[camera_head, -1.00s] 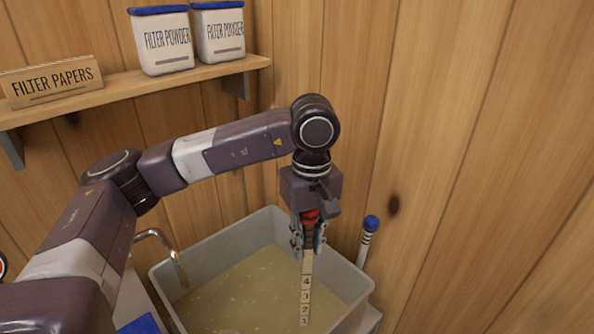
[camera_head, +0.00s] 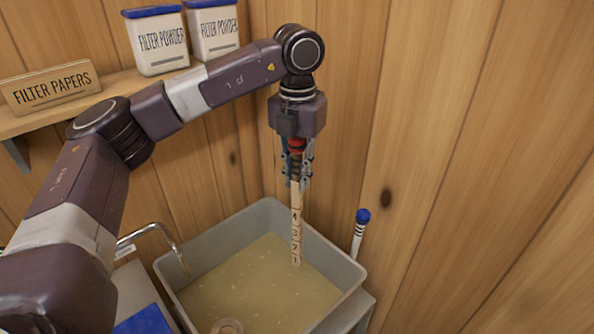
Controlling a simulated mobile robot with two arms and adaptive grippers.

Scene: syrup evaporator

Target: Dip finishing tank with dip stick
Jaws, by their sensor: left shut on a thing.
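The grey finishing tank (camera_head: 330,262) stands in the corner, holding cloudy yellowish liquid (camera_head: 250,285). My left gripper (camera_head: 298,178) is shut on the red-topped end of the dip stick (camera_head: 296,215) and holds it above the tank. The stick is a pale wooden strip with numbers, near upright, and its lower end shows against the liquid near the back right. I cannot tell whether the tip touches the liquid. My right gripper is not in view.
A white stick with a blue cap (camera_head: 360,230) stands just right of the tank. A metal spout (camera_head: 165,235) bends over the tank's left side. A shelf (camera_head: 118,90) holds a filter papers box (camera_head: 52,88) and two filter powder tubs (camera_head: 158,42). A round tan thing (camera_head: 227,326) shows at the tank's front.

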